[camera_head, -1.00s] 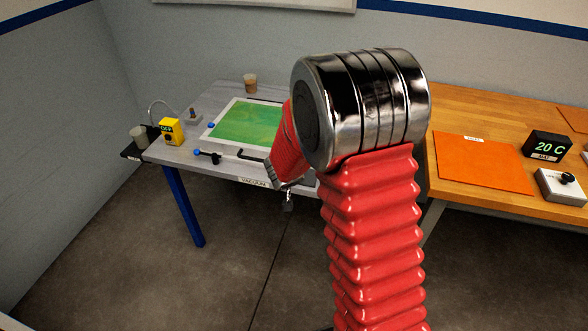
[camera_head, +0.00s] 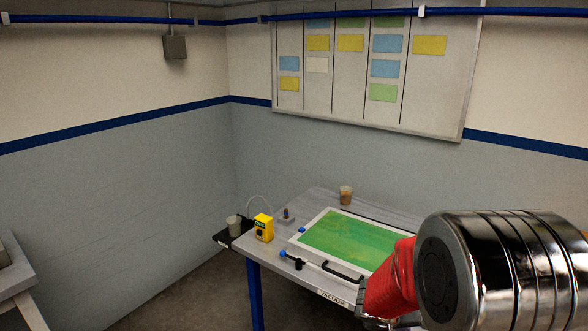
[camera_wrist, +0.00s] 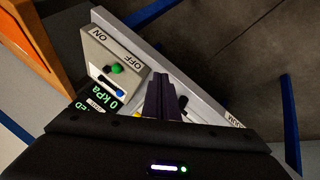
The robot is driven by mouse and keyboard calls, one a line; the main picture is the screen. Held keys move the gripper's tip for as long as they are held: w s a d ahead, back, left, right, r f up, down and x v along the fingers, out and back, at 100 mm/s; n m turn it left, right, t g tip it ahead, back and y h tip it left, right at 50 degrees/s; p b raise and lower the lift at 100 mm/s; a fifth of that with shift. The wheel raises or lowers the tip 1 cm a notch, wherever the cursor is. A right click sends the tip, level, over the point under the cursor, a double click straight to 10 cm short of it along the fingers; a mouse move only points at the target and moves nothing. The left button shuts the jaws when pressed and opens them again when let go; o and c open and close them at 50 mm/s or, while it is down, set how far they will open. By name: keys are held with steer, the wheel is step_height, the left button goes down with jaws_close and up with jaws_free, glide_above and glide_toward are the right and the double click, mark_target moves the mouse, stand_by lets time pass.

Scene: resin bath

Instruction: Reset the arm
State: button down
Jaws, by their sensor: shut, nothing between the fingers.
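My red-sleeved arm with its chrome joint stands at the right of the head view, in front of the vacuum table (camera_head: 300,249). My gripper (camera_wrist: 162,82) shows in the wrist view as two dark fingers pressed together, shut and empty. In the head view its end is partly cut off by the bottom edge.
The table bears a green framed sheet (camera_head: 345,238), a black handle (camera_head: 342,270), a yellow box (camera_head: 264,228) and a brown cup (camera_head: 346,195). A dark display (camera_wrist: 104,101) reads 0 kPa. Bare floor lies left of the table.

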steer(key=s+a+r+y, duration=0.2)
steer(key=s+a+r, duration=0.2)
steer(key=s+r, duration=0.3)
steer(key=s+a+r+n+y, duration=0.1)
steer(key=s+a+r+y, duration=0.1)
steer(key=s+a+r, duration=0.3)
steer(key=s+a+r+n+t+y, duration=0.1)
steer(key=s+a+r, duration=0.3)
steer(key=s+r, duration=0.5)
steer(key=shift+s+a+r+y, duration=0.25)
steer(key=shift+s+r+y, duration=0.25)
steer(key=shift+s, duration=1.15)
